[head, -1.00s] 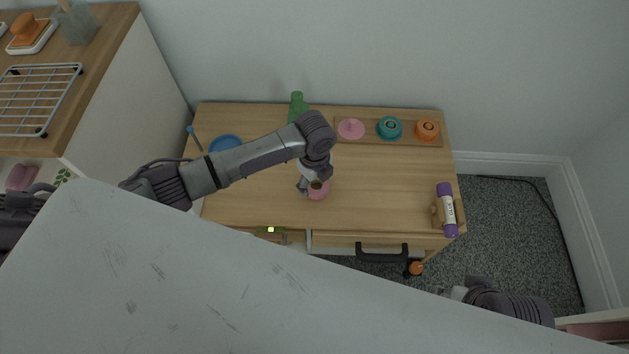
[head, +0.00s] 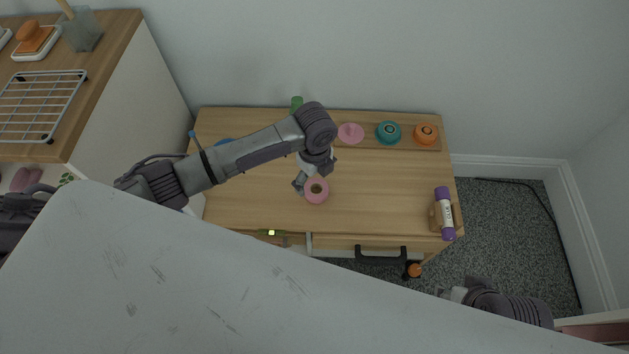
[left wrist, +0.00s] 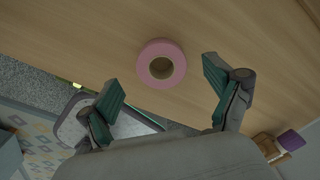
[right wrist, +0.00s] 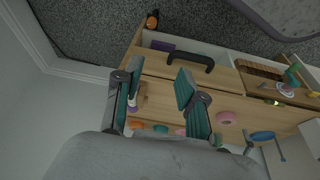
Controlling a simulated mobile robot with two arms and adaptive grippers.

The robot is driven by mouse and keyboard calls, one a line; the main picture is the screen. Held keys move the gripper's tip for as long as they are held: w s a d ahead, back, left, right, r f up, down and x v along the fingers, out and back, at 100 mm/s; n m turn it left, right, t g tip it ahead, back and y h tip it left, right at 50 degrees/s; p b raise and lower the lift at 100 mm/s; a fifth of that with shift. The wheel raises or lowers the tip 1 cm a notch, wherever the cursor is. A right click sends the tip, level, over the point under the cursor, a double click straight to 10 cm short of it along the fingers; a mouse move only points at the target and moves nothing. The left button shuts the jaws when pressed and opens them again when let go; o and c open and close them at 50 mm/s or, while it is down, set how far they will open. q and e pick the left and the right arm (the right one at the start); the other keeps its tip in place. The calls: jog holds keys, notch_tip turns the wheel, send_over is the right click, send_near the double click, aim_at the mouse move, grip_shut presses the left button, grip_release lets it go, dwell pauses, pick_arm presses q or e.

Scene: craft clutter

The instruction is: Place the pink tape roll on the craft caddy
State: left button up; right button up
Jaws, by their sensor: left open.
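The pink tape roll (head: 317,199) lies flat on the wooden table, left of its middle. My left gripper (head: 313,179) is open just behind and above it, empty. In the left wrist view the roll (left wrist: 143,68) lies beyond and between the spread fingertips (left wrist: 162,80), not gripped. The craft caddy (head: 370,139) is a low wooden board along the table's back edge. It bears a bare pink disc with a small peg (head: 350,133), a teal roll (head: 389,132) and an orange roll (head: 426,134). My right gripper (right wrist: 158,72) is open and empty, off the table's front right.
A purple glue stick (head: 445,213) lies in a wooden holder at the right edge. A green bottle (head: 296,103) and a blue item (head: 223,142) are partly behind my left arm. A drawer with a black handle (head: 381,258) is at the front. The table's right middle is clear.

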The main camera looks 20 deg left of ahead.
pick_arm(q)
notch_tip(320, 180, up, 7)
jog(key=p, duration=0.2)
jog(key=s+d+f+n+t+h, duration=0.2)
jog(key=s+d+f+n+h, duration=0.15)
jog(key=s+n, duration=0.55)
jog(key=s+a+f+n+t+y, duration=0.1)
jog(key=s+a+f+n+y, duration=0.2)
jog(key=s+a+n, duration=0.6)
jog(key=a+n, duration=0.1)
jog(key=n, duration=0.2)
jog(key=shift+s+f+n, duration=0.15)
jog(key=shift+n, duration=0.25)
pick_arm(e)
jog(key=s+x, duration=0.1)
jog(key=x, duration=0.6)
jog(key=shift+w+f, duration=0.15)
jog(key=shift+f, duration=0.3)
jog(key=shift+a+f+g, duration=0.1)
jog(key=shift+a+g, duration=0.05)
jog(key=shift+g, duration=0.15)
